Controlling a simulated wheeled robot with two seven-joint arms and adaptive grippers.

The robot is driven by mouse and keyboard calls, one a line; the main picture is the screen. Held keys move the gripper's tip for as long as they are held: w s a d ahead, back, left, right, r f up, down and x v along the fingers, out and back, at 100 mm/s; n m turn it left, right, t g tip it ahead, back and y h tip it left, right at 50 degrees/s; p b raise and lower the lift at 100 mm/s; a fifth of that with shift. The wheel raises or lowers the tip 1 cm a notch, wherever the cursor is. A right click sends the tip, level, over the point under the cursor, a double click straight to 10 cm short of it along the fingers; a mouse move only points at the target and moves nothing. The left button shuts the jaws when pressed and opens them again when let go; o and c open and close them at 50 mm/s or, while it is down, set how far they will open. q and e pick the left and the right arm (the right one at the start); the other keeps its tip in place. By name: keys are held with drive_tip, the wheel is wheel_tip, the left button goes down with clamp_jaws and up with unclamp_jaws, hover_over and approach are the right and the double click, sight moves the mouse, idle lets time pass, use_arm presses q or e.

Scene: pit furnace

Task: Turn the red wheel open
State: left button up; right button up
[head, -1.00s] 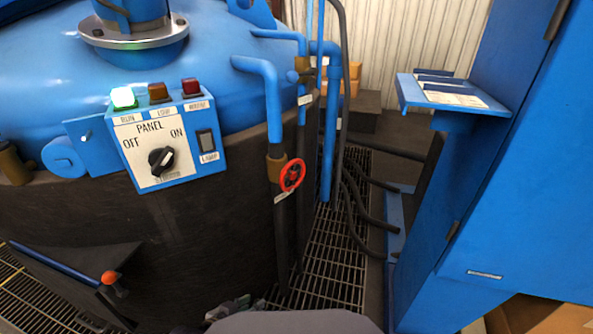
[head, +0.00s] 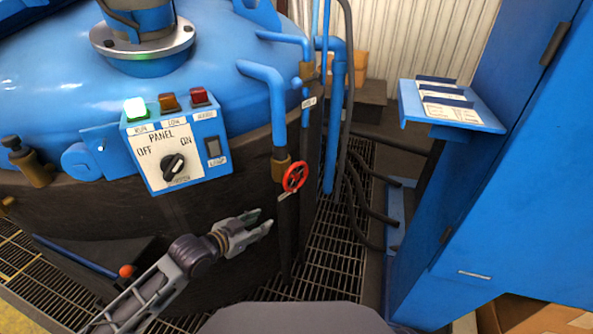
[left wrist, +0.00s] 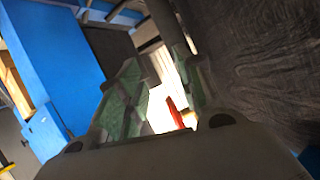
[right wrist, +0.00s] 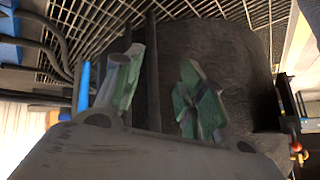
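The red wheel (head: 294,177) is a small spoked handwheel on a brass valve (head: 281,168) on a blue pipe, right of the control panel. My left gripper (head: 267,222) is below and left of the wheel in the head view, apart from it, fingers pointing right. In the left wrist view its two fingers (left wrist: 160,68) stand apart with nothing held. A red piece (left wrist: 175,112), which looks like the wheel, shows between them against a bright background. My right gripper is not in the head view. In the right wrist view its fingers (right wrist: 160,65) are apart and empty, facing a dark surface.
The control panel (head: 170,145) with a black knob and a lit green lamp is on the furnace (head: 230,190). An orange-red knob (head: 127,271) is at lower left. A blue cabinet (head: 500,210) stands at right. Dark hoses (head: 360,205) run over the floor grating (head: 325,255) between.

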use_arm(q)
wheel_tip(320, 180, up, 10)
drive_tip(key=d+t+h+p, duration=0.1)
drive_tip(key=t+h, duration=0.1)
drive_tip(key=h, duration=0.3)
drive_tip(key=shift+w+d, duration=0.2)
drive_tip(key=shift+d, duration=0.15)
use_arm(e)
drive_tip(key=s+d+g, duration=0.1)
drive_tip(key=s+r+h, duration=0.1)
drive_tip(key=s+d+g, duration=0.1)
drive_tip(key=shift+s+d+r+g+h, duration=0.3)
drive_tip(key=shift+d+r, duration=0.05)
drive_tip(key=shift+r, duration=0.05)
use_arm(q)
drive_tip(key=shift+w+d, duration=0.1)
